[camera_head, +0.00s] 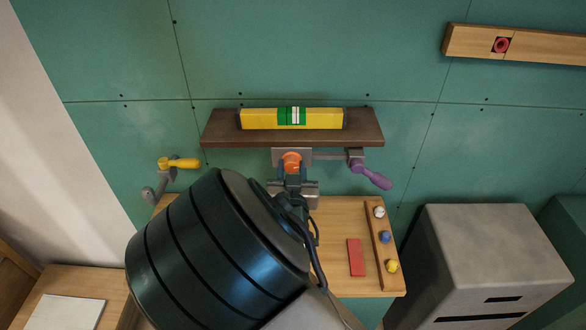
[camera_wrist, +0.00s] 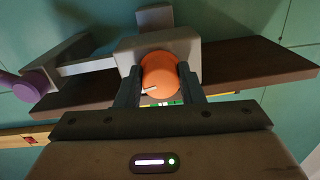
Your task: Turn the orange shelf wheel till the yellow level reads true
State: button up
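The orange wheel (camera_head: 291,161) sits on a grey bracket under the front of a dark brown shelf (camera_head: 230,139). The yellow level (camera_head: 258,119) lies on the shelf, looking about horizontal. Its green vial (camera_head: 283,116) has pale marks near the middle; I cannot tell the bubble from the lines. My gripper (camera_head: 292,178) reaches up to the wheel from below. In the wrist view, my gripper (camera_wrist: 160,85) has one finger on each side of the orange wheel (camera_wrist: 160,68), seemingly touching its rim. A white mark shows on the wheel's face. There the level is mostly hidden.
A purple lever (camera_head: 372,176) hangs right of the wheel, and a yellow lever (camera_head: 180,163) is at left. A wooden bench (camera_head: 334,215) below holds a red block (camera_head: 356,257) and several coloured knobs. A grey cabinet (camera_head: 490,245) stands at right. A wooden rail (camera_head: 470,42) is upper right.

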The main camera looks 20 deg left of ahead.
jog(key=shift+c, duration=0.7)
jog(key=shift+n, duration=0.9)
jog(key=shift+r, duration=0.1)
jog(key=o, duration=1)
